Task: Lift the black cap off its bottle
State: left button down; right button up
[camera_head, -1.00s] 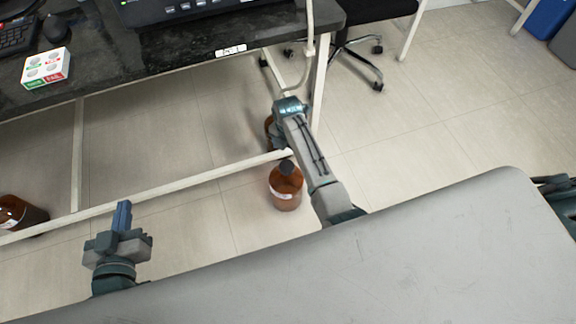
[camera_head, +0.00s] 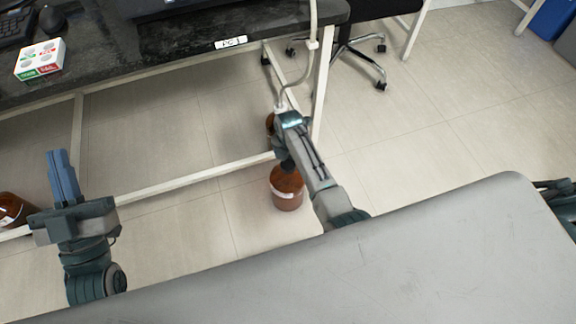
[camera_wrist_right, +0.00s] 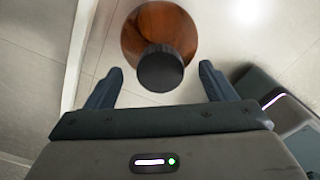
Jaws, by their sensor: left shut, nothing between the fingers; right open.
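A brown bottle (camera_head: 287,190) with a white label stands on the floor, and its black cap (camera_head: 287,165) is partly hidden by my right arm. In the right wrist view the black cap (camera_wrist_right: 160,69) sits on the brown bottle (camera_wrist_right: 172,25). My right gripper (camera_wrist_right: 158,82) is open there, with a finger at each side near the cap and a gap to both. In the head view my right gripper (camera_head: 281,150) is mostly hidden at the end of its arm. My left gripper (camera_head: 58,158) is shut and empty, far left of the bottle.
A dark bench (camera_head: 180,45) carries a small white box (camera_head: 40,58). Its pale lower rail (camera_head: 180,182) runs behind the bottle. Another brown bottle (camera_head: 12,210) stands at far left, and part of one (camera_head: 270,122) shows behind my right arm. Open floor (camera_head: 430,120) lies right.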

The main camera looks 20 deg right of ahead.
jog(key=shift+f, duration=0.6)
pick_arm(q)
jog(key=shift+s+r+m+t+h, duration=0.15)
jog(key=shift+s+r+t, duration=0.2)
jog(key=shift+r, duration=0.25)
jog(key=shift+s+r+m+t+h, duration=0.15)
jog(key=shift+s+r+t, duration=0.1)
jog(key=shift+r+t, duration=0.25)
pick_arm(e)
jog(key=shift+c, duration=0.5)
jog(key=c, duration=0.9)
jog(key=shift+c, duration=0.2)
